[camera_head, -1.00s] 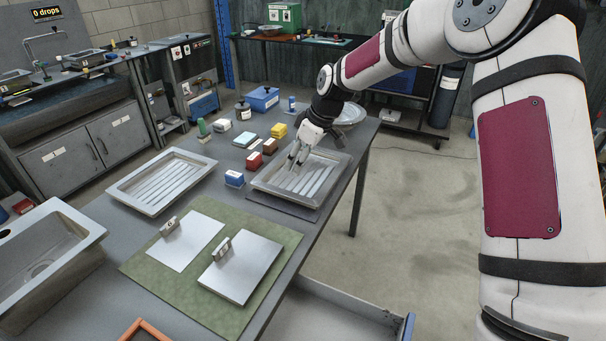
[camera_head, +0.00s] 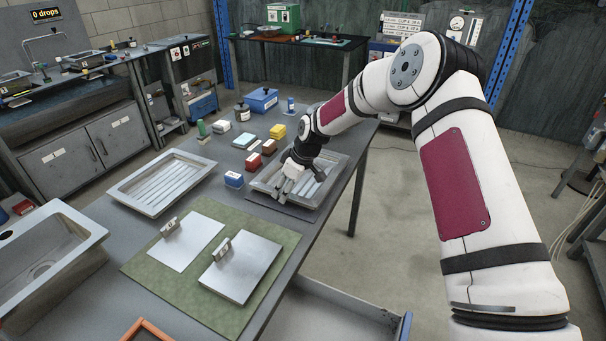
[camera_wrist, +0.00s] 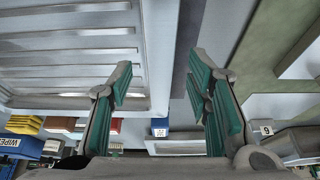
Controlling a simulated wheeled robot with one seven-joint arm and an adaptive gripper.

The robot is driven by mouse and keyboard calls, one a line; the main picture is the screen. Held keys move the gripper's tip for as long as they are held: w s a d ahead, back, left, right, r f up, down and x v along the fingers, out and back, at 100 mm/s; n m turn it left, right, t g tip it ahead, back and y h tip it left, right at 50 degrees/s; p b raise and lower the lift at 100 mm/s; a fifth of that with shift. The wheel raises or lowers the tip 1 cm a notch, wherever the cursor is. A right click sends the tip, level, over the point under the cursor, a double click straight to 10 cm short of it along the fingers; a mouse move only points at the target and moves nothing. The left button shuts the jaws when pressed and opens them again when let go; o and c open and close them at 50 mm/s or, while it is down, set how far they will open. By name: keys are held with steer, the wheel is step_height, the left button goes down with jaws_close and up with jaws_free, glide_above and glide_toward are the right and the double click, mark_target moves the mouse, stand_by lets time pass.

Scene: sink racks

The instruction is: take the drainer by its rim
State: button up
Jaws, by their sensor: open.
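A pale grey ribbed drainer (camera_head: 326,187) lies on the table under my gripper (camera_head: 283,197). In the wrist view its ribbed floor (camera_wrist: 60,45) fills the upper left, and its rim (camera_wrist: 160,55) runs up and down the picture between the two fingertips. My gripper (camera_wrist: 162,75) is open with green-lined fingers, one over the drainer's inner side and one beyond its outer edge. Nothing is held. Whether the fingertips reach down beside the rim is hard to tell. A second ribbed drainer (camera_head: 132,200) lies further left, apart from the gripper.
A green mat (camera_head: 187,285) with two handled plates (camera_head: 241,270) lies in front. A sink (camera_head: 45,250) is at left.

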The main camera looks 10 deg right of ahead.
steer(key=shift+x, duration=0.9)
jaws_close()
steer(key=shift+r, duration=0.1)
steer(key=shift+r, duration=0.15)
